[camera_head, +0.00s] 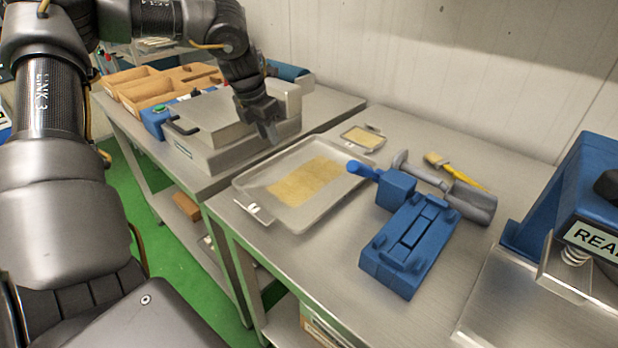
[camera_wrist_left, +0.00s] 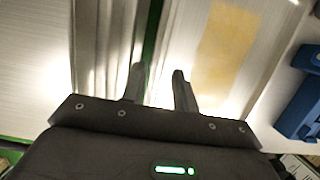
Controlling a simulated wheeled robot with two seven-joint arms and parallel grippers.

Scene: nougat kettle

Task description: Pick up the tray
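The large shallow metal tray (camera_head: 318,203) lies flat on the right steel table, near its left edge, with a tan sheet (camera_head: 306,182) in it. A small white tag sits at its near left corner. My left gripper (camera_head: 270,136) is above and behind the tray's far left side, pointing down and apart from it. In the left wrist view, the gripper's two fingers (camera_wrist_left: 158,78) are apart with nothing between them, and the tray (camera_wrist_left: 264,58) with its sheet shows to their right. My right gripper is not in view.
A steel box with a black handle (camera_head: 205,120) stands left of the tray on the other table. Right of the tray are a blue block tool (camera_head: 412,245), a grey scoop (camera_head: 470,200) and a brush (camera_head: 455,170). A smaller tray (camera_head: 350,143) lies behind. A wall closes the back.

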